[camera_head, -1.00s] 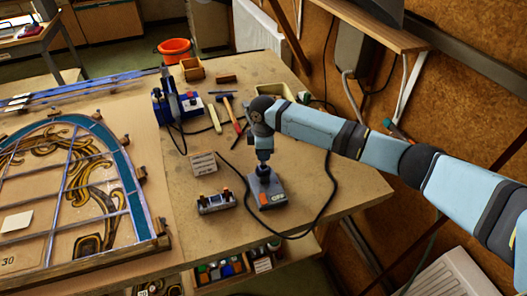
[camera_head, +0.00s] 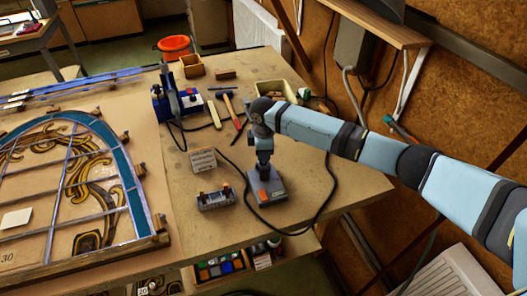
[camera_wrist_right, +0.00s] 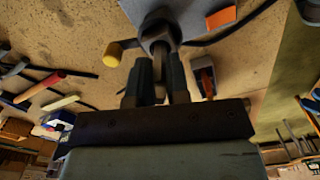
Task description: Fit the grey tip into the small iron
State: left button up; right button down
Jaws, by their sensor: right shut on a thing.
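My right gripper (camera_head: 264,166) is low over a grey block with an orange patch (camera_head: 268,187) on the bench. In the right wrist view, the two dark fingers (camera_wrist_right: 160,80) are close together, shut on a narrow dark grey piece (camera_wrist_right: 160,68), probably the grey tip. A dark round metal part (camera_wrist_right: 158,35) is just beyond the fingertips, with a yellow knob (camera_wrist_right: 112,54) beside it. I cannot tell whether that part is the small iron, or whether it touches the held piece. My left gripper is not in view.
A black cable loops around the block. Hand tools (camera_head: 232,108) and a blue device (camera_head: 176,103) are farther back. The leaded panel (camera_head: 137,205) covers the left side.

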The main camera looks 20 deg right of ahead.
jog(key=shift+f+b, duration=0.3)
jog(key=shift+f, duration=0.7)
jog(key=c, duration=1)
grip_release()
notch_tip(320, 180, up, 13)
jog(key=shift+f+b, duration=0.1)
jog(key=shift+b, duration=1.05)
jog(key=shift+r, duration=0.5)
